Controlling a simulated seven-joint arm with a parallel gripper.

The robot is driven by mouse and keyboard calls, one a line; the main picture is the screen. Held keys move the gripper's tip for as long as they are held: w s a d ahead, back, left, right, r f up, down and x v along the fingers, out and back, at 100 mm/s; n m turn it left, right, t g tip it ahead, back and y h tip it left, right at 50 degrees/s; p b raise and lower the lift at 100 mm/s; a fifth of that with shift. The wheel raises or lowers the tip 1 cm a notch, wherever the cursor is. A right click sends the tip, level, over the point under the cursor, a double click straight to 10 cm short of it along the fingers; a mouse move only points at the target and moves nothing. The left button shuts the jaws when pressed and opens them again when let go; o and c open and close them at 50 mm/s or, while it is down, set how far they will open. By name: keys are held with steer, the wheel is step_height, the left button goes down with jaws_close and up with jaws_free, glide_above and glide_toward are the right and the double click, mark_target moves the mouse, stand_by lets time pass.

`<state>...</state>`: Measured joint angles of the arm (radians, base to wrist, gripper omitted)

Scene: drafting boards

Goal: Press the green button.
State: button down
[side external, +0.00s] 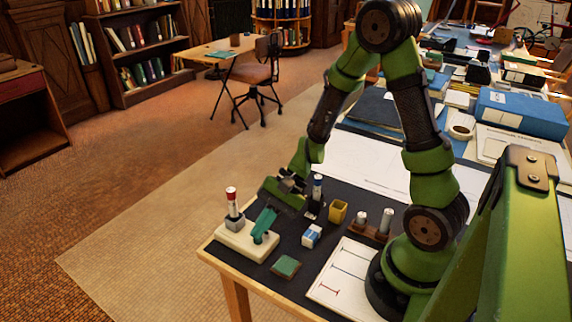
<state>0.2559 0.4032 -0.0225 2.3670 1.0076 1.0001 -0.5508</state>
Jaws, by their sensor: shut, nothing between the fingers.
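A flat green square with a darker edge (285,267) lies on the dark mat near the table's front edge; it looks like the green button, though I cannot be sure. A teal, lever-like piece (264,226) stands tilted on a cream base (240,243) to its upper left. My gripper (276,194) is shut and empty, above the mat, behind the teal piece and apart from the green square. Its fingertips are small and hard to make out.
A red-capped marker (232,200) stands in a grey block on the cream base. A white sheet (345,275) lies right.

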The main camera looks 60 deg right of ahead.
mark_target(262, 238)
steer(key=shift+f, duration=0.4)
stand_by(0.3)
steer(key=shift+r, duration=0.85)
steer(key=shift+r, duration=2.5)
